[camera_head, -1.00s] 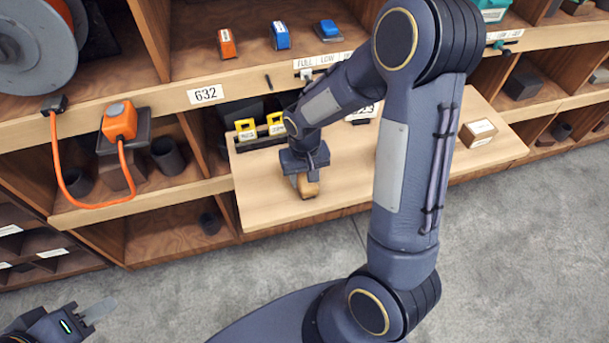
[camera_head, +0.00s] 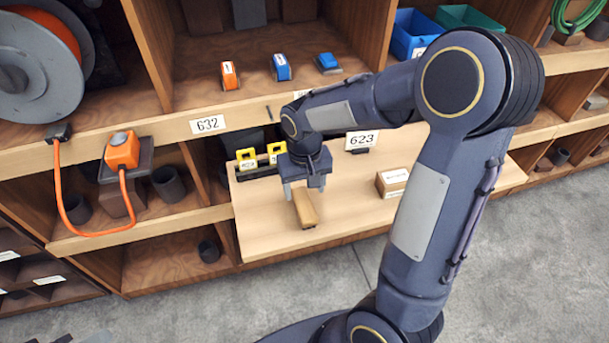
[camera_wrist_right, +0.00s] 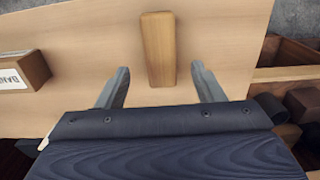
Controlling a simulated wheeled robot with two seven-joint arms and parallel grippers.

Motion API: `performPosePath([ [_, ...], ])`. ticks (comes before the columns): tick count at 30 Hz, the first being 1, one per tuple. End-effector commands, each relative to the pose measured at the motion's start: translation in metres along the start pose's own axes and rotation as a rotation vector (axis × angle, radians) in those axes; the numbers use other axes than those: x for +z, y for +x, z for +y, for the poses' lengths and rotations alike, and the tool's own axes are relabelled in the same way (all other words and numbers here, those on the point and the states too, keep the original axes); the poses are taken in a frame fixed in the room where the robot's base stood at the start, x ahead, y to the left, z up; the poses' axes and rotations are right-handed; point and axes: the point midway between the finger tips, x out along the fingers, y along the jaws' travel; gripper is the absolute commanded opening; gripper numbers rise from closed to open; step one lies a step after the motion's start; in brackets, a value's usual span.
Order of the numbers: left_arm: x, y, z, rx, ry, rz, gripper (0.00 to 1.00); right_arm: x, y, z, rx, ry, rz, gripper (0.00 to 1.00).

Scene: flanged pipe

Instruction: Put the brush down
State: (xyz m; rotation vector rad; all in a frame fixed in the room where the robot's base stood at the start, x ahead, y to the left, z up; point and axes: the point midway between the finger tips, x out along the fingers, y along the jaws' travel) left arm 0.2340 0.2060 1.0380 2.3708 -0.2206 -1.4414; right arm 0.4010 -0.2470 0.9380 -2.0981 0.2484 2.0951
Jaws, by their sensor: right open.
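The brush (camera_head: 305,208) shows as a light wooden block lying on the pull-out wooden board (camera_head: 345,220). My right gripper (camera_head: 305,190) is just behind and above it, open, with a finger on either side. In the right wrist view the brush (camera_wrist_right: 158,48) lies between and beyond the open fingertips (camera_wrist_right: 160,68), with a gap on each side. No bristles show.
A small labelled box (camera_head: 391,182) sits on the board to the right, near the 623 sign (camera_head: 362,140). Yellow-tagged items (camera_head: 262,158) stand at the board's back left. Shelves surround the board. The board's front right part is clear.

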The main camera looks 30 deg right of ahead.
Motion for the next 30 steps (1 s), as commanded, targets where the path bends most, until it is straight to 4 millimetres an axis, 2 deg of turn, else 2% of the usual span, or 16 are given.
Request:
performPosePath([
  [3,0.000,-0.001,0.000,0.000,0.000,0.000,0.36,-0.001,-0.022,-0.001,-0.002,0.000,0.003,0.61],
  [8,-0.001,-0.001,0.000,0.000,0.000,0.000,0.36,0.000,-0.037,0.000,-0.002,-0.001,0.002,0.61],
  [11,-0.001,-0.001,0.001,0.000,0.000,0.000,0.36,0.007,-0.047,0.002,-0.028,0.001,0.013,0.61],
  [14,-0.001,-0.001,0.001,0.000,0.000,0.000,0.36,0.028,-0.063,0.007,-0.099,-0.001,0.048,0.61],
  [18,-0.001,-0.001,0.001,0.000,0.000,0.000,0.36,0.077,-0.089,0.011,-0.238,-0.019,0.144,0.61],
  [21,-0.001,-0.001,0.001,0.000,0.000,0.000,0.36,0.112,-0.100,0.010,-0.319,-0.038,0.230,0.61],
  [25,-0.001,-0.001,0.001,0.000,0.000,0.000,0.36,0.147,-0.104,0.005,-0.384,-0.062,0.332,0.61],
  [30,-0.001,-0.001,0.001,0.000,0.000,0.000,0.36,0.169,-0.102,0.000,-0.416,-0.080,0.411,0.61],
])
